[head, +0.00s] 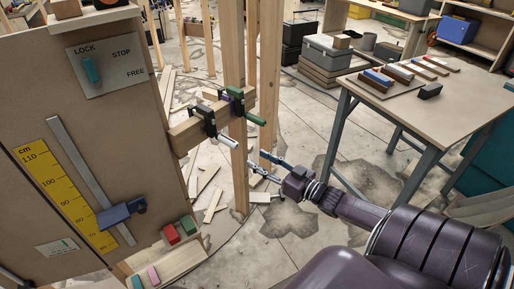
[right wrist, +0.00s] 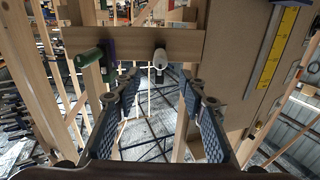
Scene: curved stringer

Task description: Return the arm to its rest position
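My right arm comes in from the lower right of the head view. Its right gripper (head: 265,178) is in front of the wooden posts, below the clamped crosspiece. In the right wrist view the gripper (right wrist: 158,100) has its two padded fingers well apart, with nothing between them. A clamp with a green handle (head: 254,118) and one with a pale handle (head: 226,141) sit on the wooden crosspiece (head: 186,137). The crosspiece (right wrist: 130,41) also shows ahead of the fingers in the right wrist view. My left gripper is not in view.
A brown panel (head: 60,110) with a lever plate (head: 105,67) and a yellow scale (head: 65,197) stands at left. A workbench (head: 440,95) with coloured blocks stands at right. Grey and dark cases (head: 330,52) are behind. Open floor lies between posts and bench.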

